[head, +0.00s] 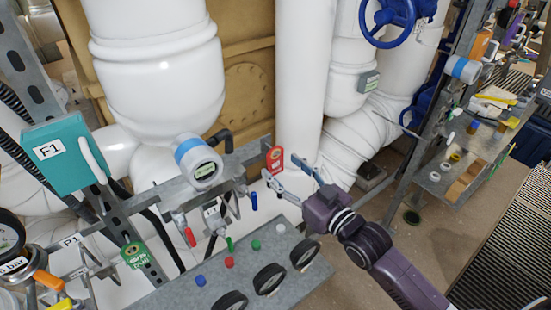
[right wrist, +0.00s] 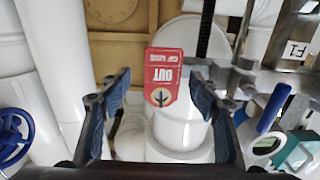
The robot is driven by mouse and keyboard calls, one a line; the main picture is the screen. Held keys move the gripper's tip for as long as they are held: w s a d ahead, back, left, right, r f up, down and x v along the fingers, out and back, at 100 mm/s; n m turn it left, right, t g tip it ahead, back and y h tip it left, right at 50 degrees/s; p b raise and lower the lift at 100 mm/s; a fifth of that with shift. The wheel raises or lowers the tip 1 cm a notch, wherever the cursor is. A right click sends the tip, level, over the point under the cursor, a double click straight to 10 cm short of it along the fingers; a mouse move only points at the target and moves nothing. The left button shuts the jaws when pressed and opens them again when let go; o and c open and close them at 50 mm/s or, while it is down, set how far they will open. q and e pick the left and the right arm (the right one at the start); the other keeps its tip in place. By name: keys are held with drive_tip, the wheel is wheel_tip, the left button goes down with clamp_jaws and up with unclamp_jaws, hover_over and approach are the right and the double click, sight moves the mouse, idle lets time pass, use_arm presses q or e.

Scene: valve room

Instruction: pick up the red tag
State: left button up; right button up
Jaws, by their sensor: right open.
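The red tag (head: 275,159) hangs at the right end of a grey metal rail in the head view. In the right wrist view the red tag (right wrist: 163,78) shows white lettering, with "OUT" readable, and a dark hook or peg over its pale end. My right gripper (head: 291,174) is open, just right of and slightly below the tag. In the right wrist view my right gripper's (right wrist: 165,96) two fingers stand apart on either side of the tag, and neither is seen touching it. My left gripper is not in view.
A blue and white gauge (head: 199,161) sits left of the tag. Below is a grey panel (head: 175,293) with coloured buttons and black dials. A cluttered metal shelf (head: 455,180) stands at right. Large white pipes (head: 300,80) rise behind.

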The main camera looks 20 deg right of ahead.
sight(276, 163)
drive_tip(key=x, duration=0.3)
drive_tip(key=shift+w+a+r+p, duration=0.15)
drive_tip(key=shift+a+p, duration=0.1)
drive_tip(key=shift+p, duration=0.15)
drive_tip(key=c, duration=0.9)
